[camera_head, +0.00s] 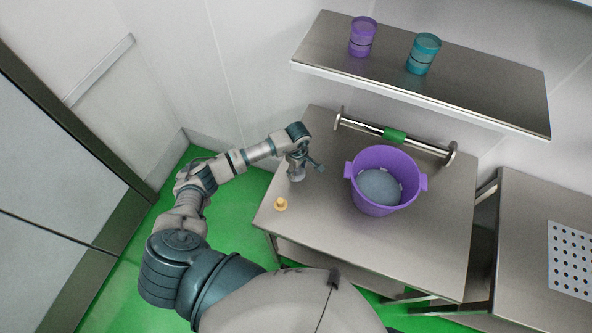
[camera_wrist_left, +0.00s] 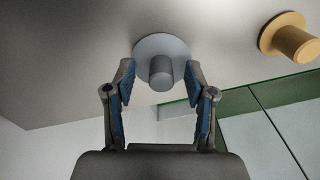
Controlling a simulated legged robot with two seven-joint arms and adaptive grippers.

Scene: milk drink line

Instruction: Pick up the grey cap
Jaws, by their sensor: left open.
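The grey cap, a flat disc with a round knob, shows in the left wrist view (camera_wrist_left: 161,72), near the table edge. In the head view a small grey shape that looks like the cap (camera_head: 296,176) is close by my left gripper (camera_head: 303,163), partly covered by it. In the wrist view the fingers of my left gripper (camera_wrist_left: 160,88) are open, one on each side of the knob. Whether they touch it cannot be told. My right gripper is not in view.
A yellow cap (camera_head: 281,204) lies near the grey one. A purple two-handled tub (camera_head: 384,203) with greyish contents stands on the steel table (camera_head: 330,226). Behind it is a metal bar (camera_head: 424,147) with a green middle. Purple (camera_head: 362,37) and teal (camera_head: 423,54) containers stand on the shelf.

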